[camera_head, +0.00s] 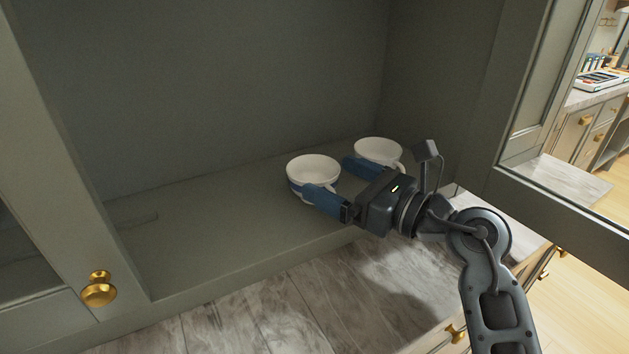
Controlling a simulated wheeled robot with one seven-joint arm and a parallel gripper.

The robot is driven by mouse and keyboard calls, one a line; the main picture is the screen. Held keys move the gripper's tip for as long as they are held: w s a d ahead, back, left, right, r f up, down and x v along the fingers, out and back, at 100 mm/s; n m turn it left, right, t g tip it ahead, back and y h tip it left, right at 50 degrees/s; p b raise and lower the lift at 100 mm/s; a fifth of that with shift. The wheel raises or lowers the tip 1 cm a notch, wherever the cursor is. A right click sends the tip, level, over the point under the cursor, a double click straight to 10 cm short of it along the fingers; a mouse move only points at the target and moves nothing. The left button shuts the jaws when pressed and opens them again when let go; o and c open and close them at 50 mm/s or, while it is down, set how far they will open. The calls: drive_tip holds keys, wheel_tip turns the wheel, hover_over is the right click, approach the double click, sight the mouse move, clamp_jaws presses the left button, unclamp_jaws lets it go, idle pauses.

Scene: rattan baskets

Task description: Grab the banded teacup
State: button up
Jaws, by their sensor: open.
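Two white cups stand upright on the cabinet shelf. The left cup (313,168) shows a blue band low on its side, so it looks like the banded teacup. The other cup (378,151) stands to its right and a little farther back; its lower side is mostly hidden. My gripper (335,178) is open, with two blue fingers pointing left into the cabinet. The nearer finger overlaps the front of the banded cup, and the farther finger reaches between the two cups. I cannot tell whether either finger touches a cup.
The grey-green shelf (225,222) is clear to the left of the cups. The open cabinet door (560,190) stands to the right of my arm. A closed door with a gold knob (98,289) is at left. A marble counter (250,318) lies below.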

sight(324, 171)
drive_tip(key=x, duration=0.3)
drive_tip(key=shift+a, duration=0.15)
drive_tip(key=shift+r, duration=0.1)
drive_tip(key=c, duration=0.8)
drive_tip(key=shift+r, duration=0.1)
